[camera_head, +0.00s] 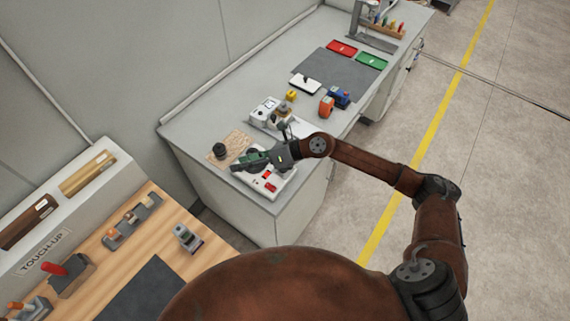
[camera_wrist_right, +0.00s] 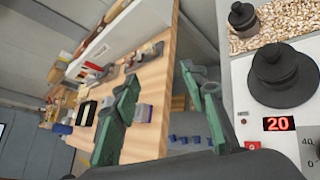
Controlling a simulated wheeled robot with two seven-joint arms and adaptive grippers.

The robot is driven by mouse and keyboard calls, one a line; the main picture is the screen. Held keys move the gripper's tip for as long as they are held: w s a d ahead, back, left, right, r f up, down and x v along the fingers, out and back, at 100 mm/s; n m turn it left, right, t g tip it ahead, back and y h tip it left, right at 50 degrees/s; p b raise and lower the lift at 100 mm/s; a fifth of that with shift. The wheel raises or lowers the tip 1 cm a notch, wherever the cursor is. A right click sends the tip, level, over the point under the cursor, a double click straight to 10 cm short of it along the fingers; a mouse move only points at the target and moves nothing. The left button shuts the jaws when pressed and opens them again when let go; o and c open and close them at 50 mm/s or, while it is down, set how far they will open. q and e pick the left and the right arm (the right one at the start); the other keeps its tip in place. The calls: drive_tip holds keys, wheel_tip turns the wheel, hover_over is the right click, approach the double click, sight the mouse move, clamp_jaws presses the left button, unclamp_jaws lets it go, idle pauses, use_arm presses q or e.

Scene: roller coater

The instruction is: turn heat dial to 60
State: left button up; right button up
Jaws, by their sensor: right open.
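The white heater unit (camera_head: 284,187) stands on the grey bench in the head view, partly hidden under my right gripper (camera_head: 243,163). At the right edge of the right wrist view, the same white panel (camera_wrist_right: 241,98) has a red display (camera_wrist_right: 279,124) reading 20. A dial scale (camera_wrist_right: 312,151) with the marks 40 and 0 is cut off by the frame edge; its pointer is hidden. A stepped black round piece (camera_wrist_right: 284,78) sits on the panel. My right gripper's green fingers (camera_wrist_right: 160,82) are spread and empty, to the left of the panel. My left gripper is not in view.
A granule-covered board (camera_head: 232,143) with a black knobbed piece (camera_head: 219,150) lies beside the unit. Another white device (camera_head: 264,110), a yellow block (camera_head: 291,95) and an orange item (camera_head: 326,107) stand farther back. A wooden touch-up bench (camera_head: 160,235) is at left.

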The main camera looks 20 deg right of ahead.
drive_tip(key=w+d+f+n+g+h, duration=0.1)
drive_tip(key=d+f+n+h, duration=0.2)
drive_tip(key=d, duration=0.6)
drive_tip(key=w+d+f+n+g+h, duration=0.1)
drive_tip(key=w+d+f+h, duration=0.1)
drive_tip(key=d+f+h, duration=0.5)
drive_tip(key=f, duration=0.1)
drive_tip(key=f+p, duration=0.1)
drive_tip(key=w+a+f+y, duration=0.1)
drive_tip(key=shift+n, duration=0.3)
clamp_jaws()
